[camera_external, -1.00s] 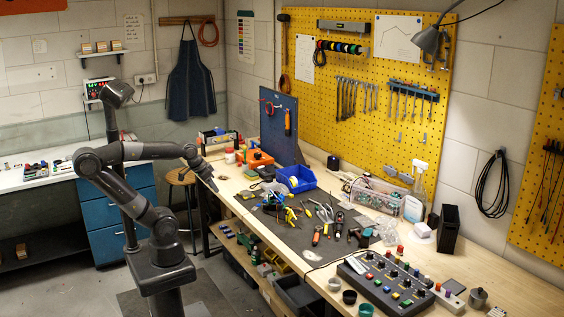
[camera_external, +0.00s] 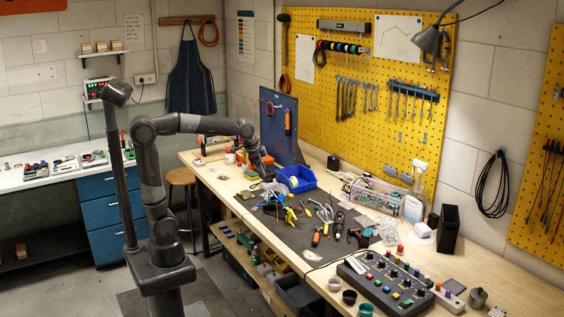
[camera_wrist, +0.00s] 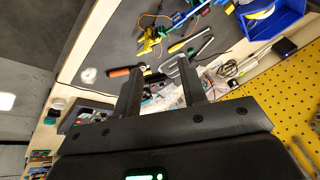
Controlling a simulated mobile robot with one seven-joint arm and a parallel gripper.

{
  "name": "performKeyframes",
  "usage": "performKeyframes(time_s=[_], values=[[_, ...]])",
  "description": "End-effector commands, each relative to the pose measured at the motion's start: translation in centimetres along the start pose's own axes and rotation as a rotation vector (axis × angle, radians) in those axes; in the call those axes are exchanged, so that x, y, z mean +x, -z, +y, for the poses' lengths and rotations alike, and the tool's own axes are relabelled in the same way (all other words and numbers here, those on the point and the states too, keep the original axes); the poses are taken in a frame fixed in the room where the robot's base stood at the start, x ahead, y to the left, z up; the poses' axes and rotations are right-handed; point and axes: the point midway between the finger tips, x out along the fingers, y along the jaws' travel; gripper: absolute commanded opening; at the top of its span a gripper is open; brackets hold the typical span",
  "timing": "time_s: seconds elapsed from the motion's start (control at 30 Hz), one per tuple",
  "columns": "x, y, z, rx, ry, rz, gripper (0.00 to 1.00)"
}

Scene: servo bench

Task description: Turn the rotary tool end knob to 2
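I cannot tell for sure which item is the rotary tool, and its end knob and numbers cannot be made out. A dark elongated tool (camera_external: 340,217) lies on the grey mat among the hand tools and may be it. My gripper (camera_external: 268,178) is above the far part of the bench, close to the blue bin. In the wrist view, the two fingers of my gripper (camera_wrist: 160,88) stand apart with nothing held between them. A red-and-black handled tool (camera_wrist: 118,72) and other hand tools lie beyond the fingertips.
A blue bin (camera_external: 296,178) stands right of my gripper, by the dark upright panel (camera_external: 278,128). Tools and wires crowd the grey mat (camera_external: 290,243). A control box (camera_external: 385,282) with coloured knobs sits on the near bench, and a yellow pegboard (camera_external: 365,85) stands behind.

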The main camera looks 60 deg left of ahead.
Motion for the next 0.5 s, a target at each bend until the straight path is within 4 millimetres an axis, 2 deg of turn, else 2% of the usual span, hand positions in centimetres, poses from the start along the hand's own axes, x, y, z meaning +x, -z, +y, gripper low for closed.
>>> performKeyframes(time_s=[0.03,0.1,0.27,0.5], values=[[0.9,1.9,0.0,0.039,-0.017,-0.007,0.39],[1.8,4.3,0.1,0.093,-0.037,-0.009,0.39],[4.3,9.5,0.4,0.21,-0.09,-0.008,0.39],[8.8,16.4,0.9,0.361,-0.188,0.016,0.39]])
